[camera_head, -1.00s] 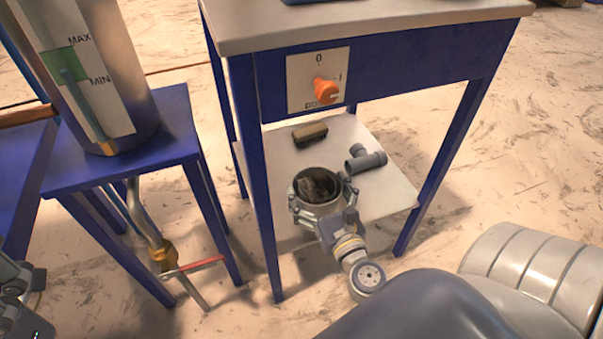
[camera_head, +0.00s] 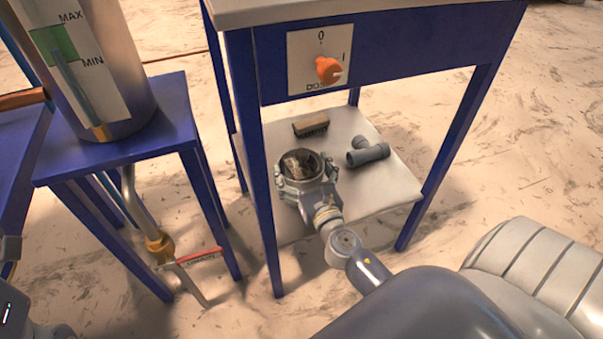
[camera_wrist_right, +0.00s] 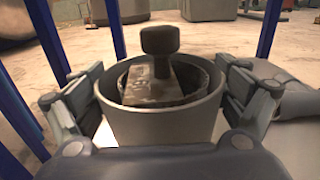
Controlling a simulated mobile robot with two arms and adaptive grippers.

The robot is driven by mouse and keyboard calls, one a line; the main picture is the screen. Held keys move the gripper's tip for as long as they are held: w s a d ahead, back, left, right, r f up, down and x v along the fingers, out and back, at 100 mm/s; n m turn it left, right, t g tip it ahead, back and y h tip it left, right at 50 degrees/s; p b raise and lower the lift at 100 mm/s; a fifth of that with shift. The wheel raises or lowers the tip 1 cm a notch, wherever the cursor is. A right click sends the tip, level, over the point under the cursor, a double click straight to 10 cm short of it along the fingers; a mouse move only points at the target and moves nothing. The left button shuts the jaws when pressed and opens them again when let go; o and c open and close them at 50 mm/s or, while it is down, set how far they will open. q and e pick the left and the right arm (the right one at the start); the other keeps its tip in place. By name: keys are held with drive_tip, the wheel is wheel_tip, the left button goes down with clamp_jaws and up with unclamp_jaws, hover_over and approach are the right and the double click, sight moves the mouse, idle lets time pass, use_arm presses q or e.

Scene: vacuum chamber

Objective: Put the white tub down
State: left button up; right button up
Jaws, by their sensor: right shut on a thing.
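The white tub (camera_head: 284,191) is in my right gripper (camera_head: 307,173), over the front left part of the lower shelf (camera_head: 387,195). In the right wrist view, the fingers of this gripper (camera_wrist_right: 165,100) press on opposite sides of the tub (camera_wrist_right: 160,128). The tub is roughly upright with its opening up, and a dark blocky thing (camera_wrist_right: 152,84) with a knob-like top shows inside. The tub's bottom is hidden, so I cannot tell whether it touches the shelf. Only grey parts of my left arm show at the lower left edge; its jaws cannot be made out.
A brush (camera_head: 311,124) lies at the back of the shelf, and a grey pipe fitting (camera_head: 368,151) lies to the right of the tub. Blue table legs (camera_head: 262,190) frame the shelf. An orange switch (camera_head: 328,69) is above. A small blue stand (camera_head: 160,128) bears a metal cylinder (camera_head: 125,95).

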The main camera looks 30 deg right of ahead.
idle(0.3)
drive_tip(key=shift+f, duration=0.15)
drive_tip(key=o, duration=1.2)
drive_tip(key=shift+f, duration=0.1)
drive_tip(key=shift+c, duration=0.2)
